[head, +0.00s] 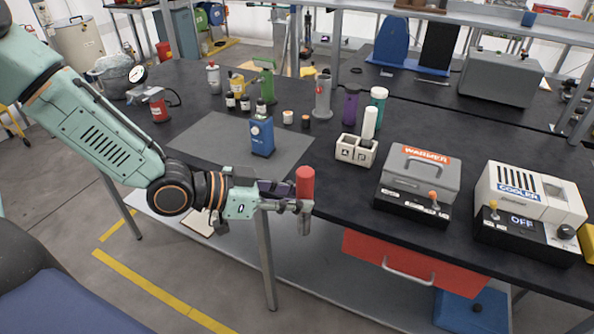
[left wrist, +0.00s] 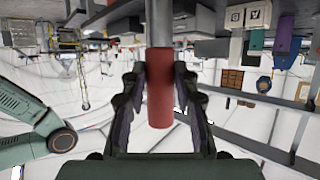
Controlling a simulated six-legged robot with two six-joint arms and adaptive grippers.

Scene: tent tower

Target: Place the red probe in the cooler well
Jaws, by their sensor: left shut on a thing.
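The red probe (head: 305,183) is a red cylinder with a grey metal lower part. My left gripper (head: 300,206) is shut on it and holds it upright in front of the table's front edge. In the left wrist view the probe (left wrist: 160,95) sits between the two fingers (left wrist: 160,85). The cooler (head: 530,189) is a white box on a black base at the right of the table, with a display reading OFF and a yellow-knobbed lever. I cannot make out its well clearly. My right gripper is not in view.
The grey warmer (head: 420,175) stands left of the cooler. A white A/B block (head: 357,150) has a pale cylinder (head: 369,122) at it. A blue device (head: 262,136) stands on a grey mat (head: 205,143). A red drawer (head: 410,262) is below the tabletop.

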